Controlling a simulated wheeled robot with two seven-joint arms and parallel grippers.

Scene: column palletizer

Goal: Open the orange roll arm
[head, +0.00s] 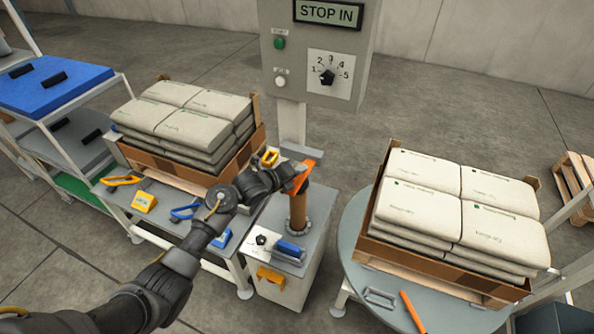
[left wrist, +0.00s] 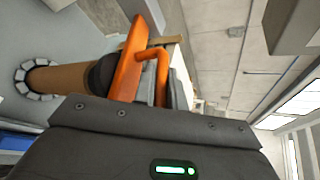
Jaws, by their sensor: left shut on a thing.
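The orange roll arm (head: 303,178) sits at the top of a brown roll (head: 297,209) that stands upright on a grey cabinet (head: 318,222). My left gripper (head: 287,178) reaches in from the left and is shut on the roll arm. In the left wrist view the orange roll arm (left wrist: 131,60) rises just beyond the gripper body, with a bent orange handle beside it. The brown roll (left wrist: 62,78) lies to its left in that view, its foot in a grey segmented ring. The fingertips are mostly hidden. My right gripper is not in view.
A control box (head: 318,50) reading "STOP IN" stands behind the cabinet. Bags fill cardboard trays on a left bench and on a round right table (head: 352,225). A blue-handled tool (head: 290,249) lies on the cabinet. An orange stick (head: 412,311) lies on the right table.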

